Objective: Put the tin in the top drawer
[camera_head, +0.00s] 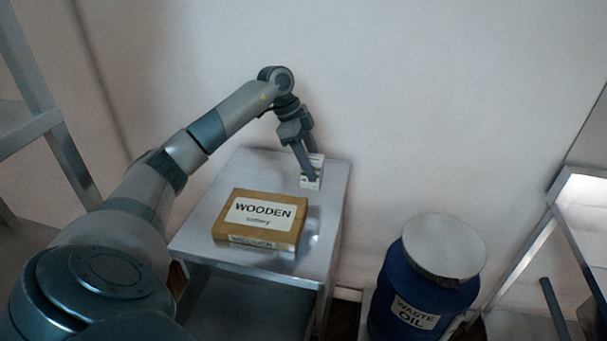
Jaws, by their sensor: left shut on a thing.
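My left gripper (309,178) reaches down over the back right part of a metal cabinet top. It is shut on a small white thing with dark green marks (317,161), which looks like the tin. The fingers hide part of it, and I cannot tell whether it touches the top. The metal cabinet (208,208) has a dark space or drawer front (245,306) below its top; I cannot tell whether a drawer is pulled out there. My right gripper is not in view.
A cardboard box labelled "WOODEN cutlery" (261,217) lies on the cabinet top in front of the gripper. A blue waste oil drum (411,308) with a grey lid stands to the right. Metal shelving (27,130) stands at the left, and a metal frame (570,215) at the right.

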